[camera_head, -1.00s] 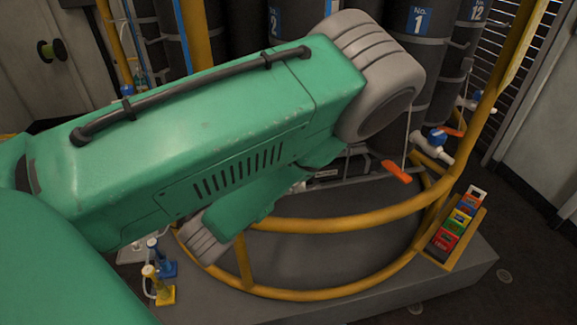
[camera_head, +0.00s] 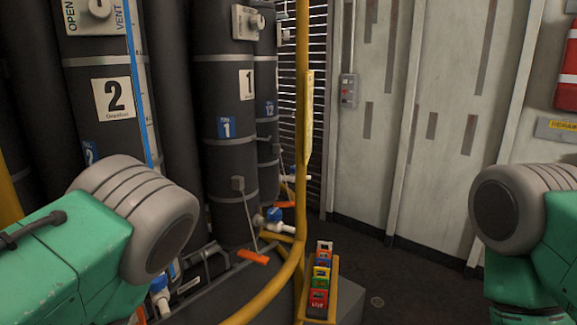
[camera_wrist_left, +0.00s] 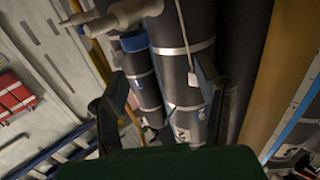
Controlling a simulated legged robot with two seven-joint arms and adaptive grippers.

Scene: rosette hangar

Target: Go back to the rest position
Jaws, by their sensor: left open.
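My left gripper (camera_wrist_left: 165,88) shows in the left wrist view, with its two dark fingers spread wide apart. It is open, and nothing shows held between the fingers. Behind it stand dark cylinders with pale bands. In the head view my green left arm with its grey rounded joint is at the left, and its gripper is out of the picture. My right arm, also green with a grey joint, is at the right edge, and its gripper is out of view.
Dark numbered cylinders (camera_head: 228,165) stand behind a yellow rail (camera_head: 302,120). A yellow holder with coloured blocks (camera_head: 319,286) sits at its foot, near a blue-and-white valve (camera_head: 272,219) and an orange tag (camera_head: 253,257). Dark floor (camera_head: 400,270) is clear before the pale wall panels (camera_head: 390,110).

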